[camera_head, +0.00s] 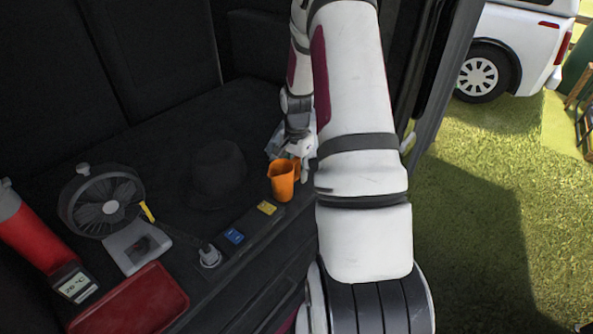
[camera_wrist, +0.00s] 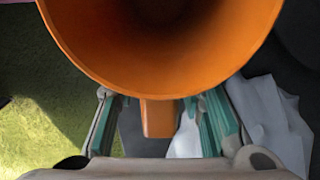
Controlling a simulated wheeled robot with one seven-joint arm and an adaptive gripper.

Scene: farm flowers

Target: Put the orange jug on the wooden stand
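The orange jug (camera_head: 281,181) stands upright on the dark surface inside the vehicle, near its right edge. In the wrist view the jug (camera_wrist: 160,60) fills the top, with its open mouth toward the camera. Its handle (camera_wrist: 158,119) points down between my two green-padded fingers. My gripper (camera_wrist: 159,97) is open, with a gap on each side of the handle. In the head view my gripper (camera_head: 301,164) is right behind the jug and partly hidden by it and my arm. No wooden stand is clearly identifiable; brown wooden bars (camera_head: 578,88) show at the far right edge.
A dark hat (camera_head: 217,172), a fan (camera_head: 101,206), a red tray (camera_head: 132,303) and a red device with a display (camera_head: 38,238) lie left of the jug. A crumpled pale item (camera_wrist: 268,120) lies beside my gripper. Open grass (camera_head: 480,225) lies to the right.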

